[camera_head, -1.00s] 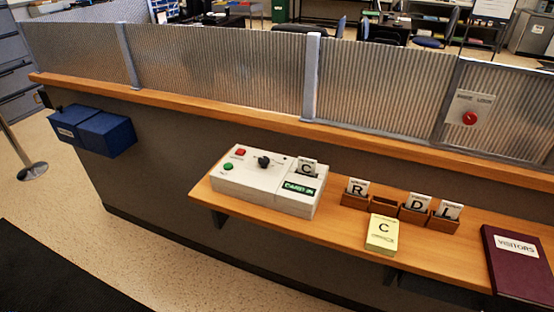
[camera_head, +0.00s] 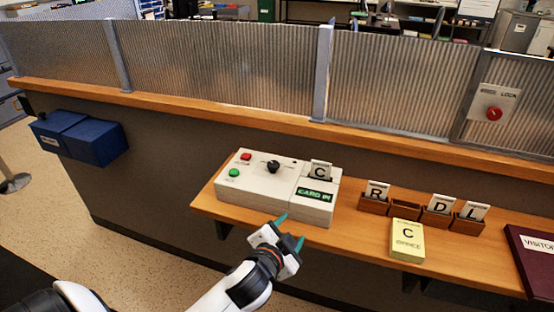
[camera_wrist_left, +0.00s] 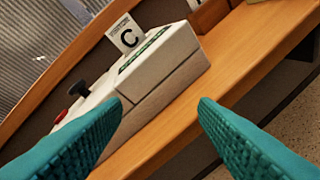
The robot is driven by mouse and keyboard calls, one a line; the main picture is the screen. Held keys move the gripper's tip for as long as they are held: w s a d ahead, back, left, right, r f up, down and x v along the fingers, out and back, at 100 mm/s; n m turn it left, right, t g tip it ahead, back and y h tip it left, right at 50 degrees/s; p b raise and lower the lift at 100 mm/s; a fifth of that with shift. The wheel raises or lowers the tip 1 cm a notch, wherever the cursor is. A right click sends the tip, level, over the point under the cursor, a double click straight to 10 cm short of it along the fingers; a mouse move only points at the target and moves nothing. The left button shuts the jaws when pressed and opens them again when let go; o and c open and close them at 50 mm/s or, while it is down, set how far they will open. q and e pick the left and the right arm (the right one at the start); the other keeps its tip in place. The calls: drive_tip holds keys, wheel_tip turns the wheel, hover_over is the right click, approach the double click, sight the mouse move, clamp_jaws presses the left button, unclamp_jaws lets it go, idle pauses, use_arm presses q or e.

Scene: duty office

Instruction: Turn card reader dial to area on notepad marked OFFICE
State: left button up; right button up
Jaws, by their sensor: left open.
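The white card reader (camera_head: 258,191) stands on the wooden shelf. Its black dial (camera_head: 273,167) sits on top, between the red and green buttons and the card slot; the dial also shows in the left wrist view (camera_wrist_left: 80,88). A card marked C (camera_head: 320,170) stands in the slot above the green CARD IN label (camera_head: 315,194). The yellow notepad (camera_head: 407,240) reads C and, below it, OFFICE in small print. My left gripper (camera_head: 291,229) is open and empty, in front of and below the reader's front right corner, apart from it. My right gripper is not in view.
Card holders (camera_head: 405,208) with cards R, D and L stand on the shelf (camera_head: 355,237) right of the reader. A maroon visitors book (camera_head: 535,262) lies at the far right. A corrugated screen (camera_head: 400,85) rises behind. Blue boxes (camera_head: 92,140) hang on the wall at left.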

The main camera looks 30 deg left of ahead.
use_arm(q)
drive_tip(key=w+d+r+m+t+h, duration=0.35)
drive_tip(key=r+m+h, duration=0.25)
drive_tip(key=r+m, duration=0.3)
drive_tip(key=w+d+r+m+t+h, duration=0.25)
drive_tip(key=w+r+m+h, duration=0.3)
drive_tip(key=r+m, duration=0.3)
drive_tip(key=m+g+y, duration=0.8)
drive_tip(key=m+g, duration=0.8)
drive_tip(key=m, duration=0.2)
approach(273, 163)
drive_tip(key=shift+h, duration=0.35)
drive_tip(key=x, duration=0.2)
drive_tip(key=p+x, duration=0.1)
drive_tip(key=x, duration=0.2)
drive_tip(key=p+x, duration=0.1)
drive_tip(key=x, duration=0.2)
drive_tip(key=shift+a+f, duration=0.15)
drive_tip(key=shift+a, duration=0.15)
